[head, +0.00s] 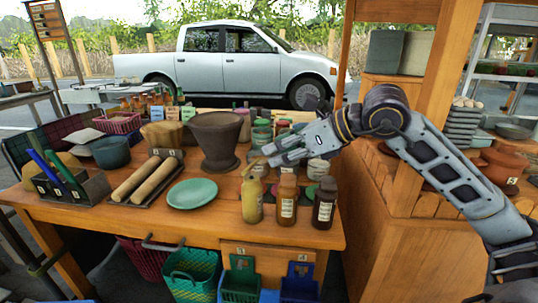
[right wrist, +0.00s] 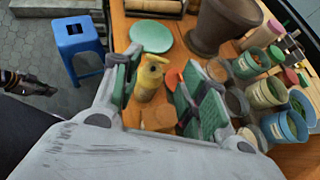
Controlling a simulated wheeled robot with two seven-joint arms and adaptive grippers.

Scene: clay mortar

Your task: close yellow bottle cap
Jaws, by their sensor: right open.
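The yellow bottle (head: 252,200) stands upright at the front of the wooden table, left of an orange-brown bottle (head: 287,198) and a dark brown bottle (head: 324,202). In the right wrist view the yellow bottle (right wrist: 146,88) shows between the fingers, with its yellow cap (right wrist: 153,60) at the top. The cap looks tilted, but the exact fit is too small to tell. My left gripper is not clearly in view.
A green plate (head: 192,194) and rolling pins (head: 146,180) lie left of the bottles. A large brown mortar (head: 215,140) stands behind. Several jars (right wrist: 268,92) crowd close beside the right gripper. A blue stool (right wrist: 78,38) stands on the floor.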

